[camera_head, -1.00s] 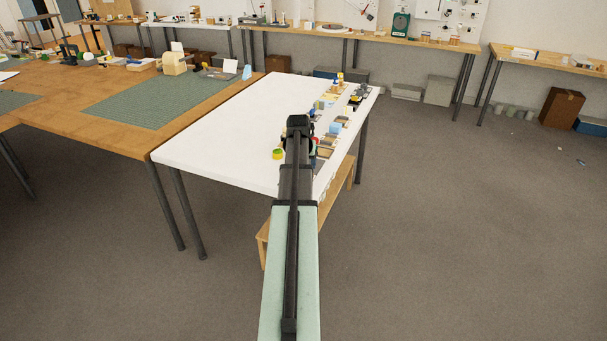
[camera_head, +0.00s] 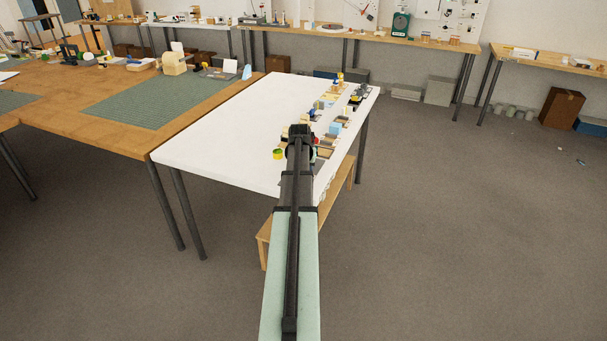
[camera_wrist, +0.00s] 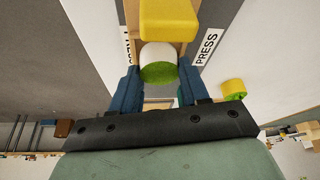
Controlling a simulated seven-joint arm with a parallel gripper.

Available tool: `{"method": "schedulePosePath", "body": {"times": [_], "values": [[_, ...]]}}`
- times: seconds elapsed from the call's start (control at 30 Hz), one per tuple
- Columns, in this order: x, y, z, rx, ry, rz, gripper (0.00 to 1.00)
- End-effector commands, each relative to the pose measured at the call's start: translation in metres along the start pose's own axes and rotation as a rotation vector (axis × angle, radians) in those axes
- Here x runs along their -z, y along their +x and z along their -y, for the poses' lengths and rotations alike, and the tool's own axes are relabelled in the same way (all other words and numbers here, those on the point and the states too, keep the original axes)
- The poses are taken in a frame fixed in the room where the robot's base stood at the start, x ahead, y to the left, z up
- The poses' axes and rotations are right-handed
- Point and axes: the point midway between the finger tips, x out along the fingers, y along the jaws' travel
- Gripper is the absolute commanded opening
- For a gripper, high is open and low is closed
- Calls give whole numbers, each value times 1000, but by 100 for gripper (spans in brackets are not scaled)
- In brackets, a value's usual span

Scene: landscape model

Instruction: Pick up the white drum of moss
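The white drum of moss (camera_wrist: 158,63), a short white cylinder with a green mossy end, shows in the wrist view. It lies between my fingertips in the picture, close to a yellow block (camera_wrist: 169,20). My gripper (camera_wrist: 158,76) has its two blue fingers apart, one on each side of the drum. I cannot tell whether either finger touches it. In the head view my gripper (camera_head: 300,132) is over the near right part of the white table (camera_head: 215,130), and my arm hides the drum.
A yellow drum with a green top (camera_wrist: 234,90) stands right of my gripper in the wrist view; it also shows in the head view (camera_head: 278,154). Small blocks and items line the table's right edge. A wooden bench (camera_head: 343,178) is below. The table's left is clear.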

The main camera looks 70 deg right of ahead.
Motion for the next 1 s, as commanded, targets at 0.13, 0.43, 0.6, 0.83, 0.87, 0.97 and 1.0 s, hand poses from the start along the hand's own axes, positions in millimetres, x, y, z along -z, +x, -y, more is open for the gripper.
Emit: {"method": "schedulePosePath", "body": {"times": [0.13,0.43,0.6,0.83,0.87,0.97,1.0], "values": [[0,0,0,0,0,0,29],[0,0,0,0,0,0,11],[2,-4,0,0,0,-1,11],[14,-31,0,0,0,-2,11],[15,-35,0,0,0,-1,11],[22,-51,0,0,0,-3,11],[24,-56,0,0,0,-1,11]]}}
